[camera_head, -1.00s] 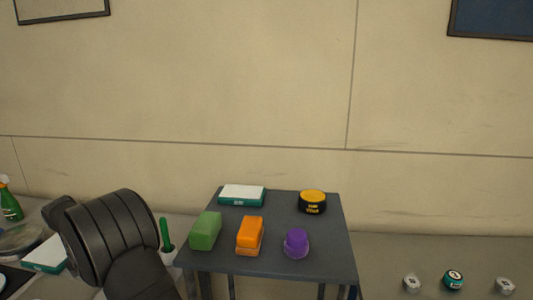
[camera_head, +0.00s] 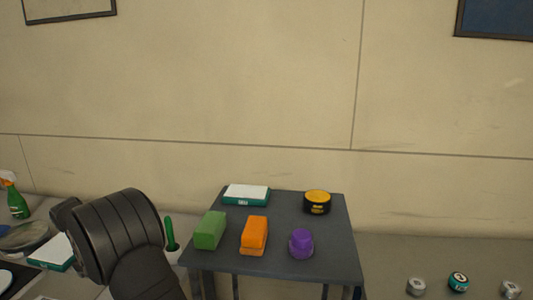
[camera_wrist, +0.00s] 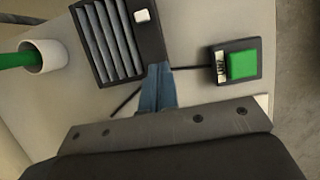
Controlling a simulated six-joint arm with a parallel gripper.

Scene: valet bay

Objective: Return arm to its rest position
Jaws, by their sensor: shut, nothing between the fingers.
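My gripper (camera_wrist: 158,88) shows in the wrist view as two bluish fingers pressed together, with nothing between them. It points over a pale surface, beside a dark slatted box. In the head view my black arm rises at the lower left, to the left of a small dark table (camera_head: 273,262); the gripper itself is hidden there. The arm is apart from the things on the table.
The table holds a green block (camera_head: 210,230), an orange block (camera_head: 254,234), a purple pot (camera_head: 301,244), a white-and-green box (camera_head: 246,195) and a yellow-black tin (camera_head: 317,202). In the wrist view are a slatted box (camera_wrist: 105,45), green button (camera_wrist: 242,64) and white cup (camera_wrist: 50,56).

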